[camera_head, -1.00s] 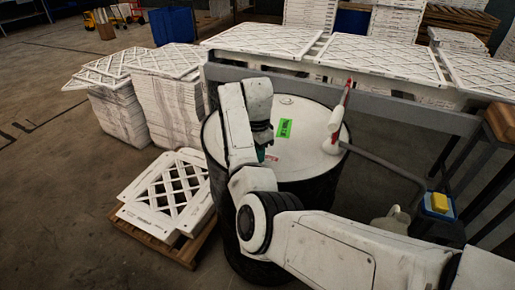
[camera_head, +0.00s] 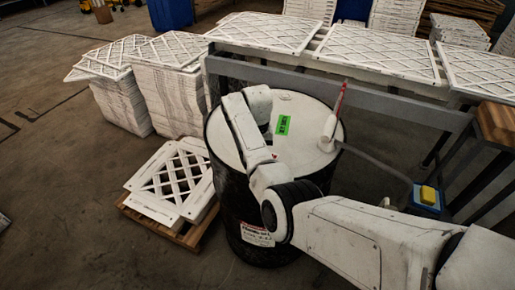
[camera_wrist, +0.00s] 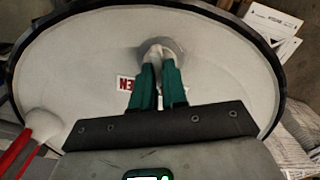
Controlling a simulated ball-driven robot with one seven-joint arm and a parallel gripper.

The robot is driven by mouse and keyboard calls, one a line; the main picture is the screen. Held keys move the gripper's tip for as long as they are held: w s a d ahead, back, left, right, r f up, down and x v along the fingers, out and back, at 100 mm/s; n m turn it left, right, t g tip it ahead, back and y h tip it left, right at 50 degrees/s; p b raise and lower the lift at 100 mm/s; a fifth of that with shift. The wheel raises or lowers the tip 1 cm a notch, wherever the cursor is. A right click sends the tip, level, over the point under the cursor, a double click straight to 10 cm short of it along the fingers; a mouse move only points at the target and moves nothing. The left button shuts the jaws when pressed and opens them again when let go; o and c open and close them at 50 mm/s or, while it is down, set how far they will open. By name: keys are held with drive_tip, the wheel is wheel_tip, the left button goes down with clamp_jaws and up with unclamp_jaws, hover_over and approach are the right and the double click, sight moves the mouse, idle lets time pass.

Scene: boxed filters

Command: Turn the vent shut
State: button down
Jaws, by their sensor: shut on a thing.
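The vent (camera_wrist: 174,46) is a round grey fitting with a pale raised grip, on the white lid of a black drum (camera_head: 225,215). The lid also fills most of the wrist view (camera_wrist: 85,55). My gripper (camera_wrist: 160,62) has green fingers, closed on the vent's raised grip from the near side. A white label with red lettering (camera_wrist: 126,83) lies left of the fingers, partly covered; "EN" shows upside down. In the head view my arm hides the vent and fingertips.
A white object with a red handle (camera_head: 330,125) stands on the lid's right; it also shows in the wrist view (camera_wrist: 42,124). A grey rail (camera_head: 380,100) and stacked filters (camera_head: 378,55) lie behind.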

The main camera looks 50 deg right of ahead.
drive_tip(key=shift+r+n+p, duration=0.1)
drive_tip(key=shift+n+p, duration=0.7)
drive_tip(key=shift+n, duration=1.4)
drive_tip(key=c, duration=1.2)
unclamp_jaws()
drive_tip(key=shift+o, duration=0.2)
wheel_tip(320, 180, up, 11)
drive_tip(key=b, duration=0.1)
